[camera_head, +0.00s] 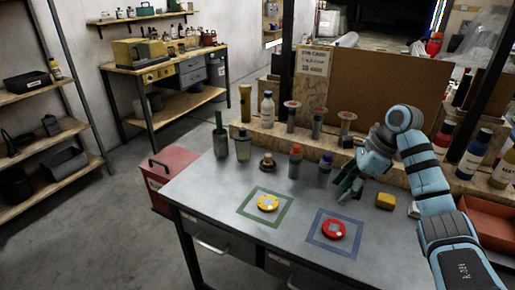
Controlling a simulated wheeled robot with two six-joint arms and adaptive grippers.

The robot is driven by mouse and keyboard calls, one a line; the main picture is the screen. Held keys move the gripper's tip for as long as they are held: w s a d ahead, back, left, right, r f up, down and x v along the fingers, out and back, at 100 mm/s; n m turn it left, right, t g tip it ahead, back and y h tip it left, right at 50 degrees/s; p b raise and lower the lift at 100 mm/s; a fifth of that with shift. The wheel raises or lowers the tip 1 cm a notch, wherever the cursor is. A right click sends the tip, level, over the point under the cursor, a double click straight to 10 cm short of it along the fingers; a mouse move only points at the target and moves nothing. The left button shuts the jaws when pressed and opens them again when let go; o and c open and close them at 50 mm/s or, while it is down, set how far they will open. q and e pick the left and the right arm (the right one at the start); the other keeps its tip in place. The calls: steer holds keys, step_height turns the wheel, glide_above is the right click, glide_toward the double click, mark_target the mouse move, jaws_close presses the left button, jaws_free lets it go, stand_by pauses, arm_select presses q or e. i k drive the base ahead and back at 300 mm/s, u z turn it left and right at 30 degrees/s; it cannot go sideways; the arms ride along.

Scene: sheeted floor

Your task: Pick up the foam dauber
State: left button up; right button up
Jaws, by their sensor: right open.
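My right gripper (347,190) is open over the right part of the grey workbench (225,190), its fingers pointing down and left, with nothing seen between them. Just left of it stand a small blue-topped bottle-like item (325,170) and an orange-topped one (295,161). A brown knobbed item (267,163) stands further left. A yellow block (385,201) lies right of the gripper. I cannot tell for certain which small item is the foam dauber. My left gripper is not in view.
Two cups (244,146) (220,144) stand at the back left. A raised wooden ledge with bottles (267,108) runs behind. The bench's front left is clear.

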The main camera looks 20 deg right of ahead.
mark_target(267, 163)
steer(key=i, duration=1.15)
